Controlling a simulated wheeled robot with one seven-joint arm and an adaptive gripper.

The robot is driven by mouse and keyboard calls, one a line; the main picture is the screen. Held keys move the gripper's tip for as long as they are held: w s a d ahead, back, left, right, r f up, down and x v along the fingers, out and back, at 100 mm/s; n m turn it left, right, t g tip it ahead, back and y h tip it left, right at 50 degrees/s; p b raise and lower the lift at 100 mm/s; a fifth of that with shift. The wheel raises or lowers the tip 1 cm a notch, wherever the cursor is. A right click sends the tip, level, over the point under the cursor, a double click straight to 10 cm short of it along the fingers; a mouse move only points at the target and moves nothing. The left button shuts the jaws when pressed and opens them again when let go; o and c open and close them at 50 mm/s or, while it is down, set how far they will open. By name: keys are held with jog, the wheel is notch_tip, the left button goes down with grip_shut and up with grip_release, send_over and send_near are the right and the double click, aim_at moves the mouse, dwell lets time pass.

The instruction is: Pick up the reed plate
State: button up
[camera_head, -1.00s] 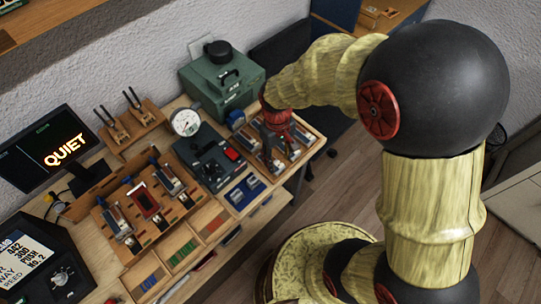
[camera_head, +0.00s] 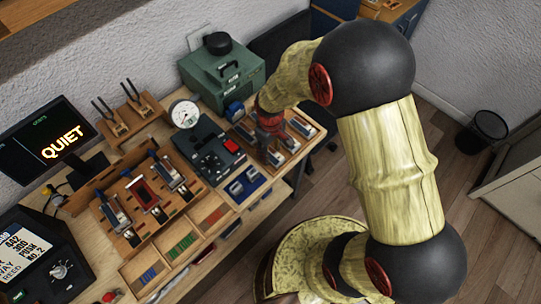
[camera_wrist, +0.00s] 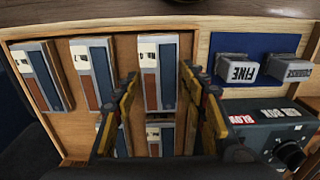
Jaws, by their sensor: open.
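Several reed plates lie in a wooden tray (camera_wrist: 62,128), each with grey, blue and brown strips and a white label. In the wrist view, the far row has a left plate (camera_wrist: 38,78), a middle plate (camera_wrist: 92,72) and a right plate (camera_wrist: 160,72). More plates lie nearer, partly hidden by my fingers. My gripper (camera_wrist: 165,82) is open and empty, its yellow-edged fingers on either side of the right far plate's column. I cannot tell its height above the plates. In the head view, my gripper (camera_head: 272,150) is over the tray, with plates (camera_head: 300,127) beside it.
Blocks marked FINE (camera_wrist: 237,70) and COARSE (camera_wrist: 285,68) sit on a blue mat right of the tray. A dark control box (camera_head: 208,155) with a red button stands beside the tray. A green case (camera_head: 225,75) stands behind.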

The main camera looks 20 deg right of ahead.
jog(key=shift+f, duration=0.5)
jog(key=shift+c, duration=0.7)
jog(key=c, duration=0.7)
jog(key=shift+r, duration=0.15)
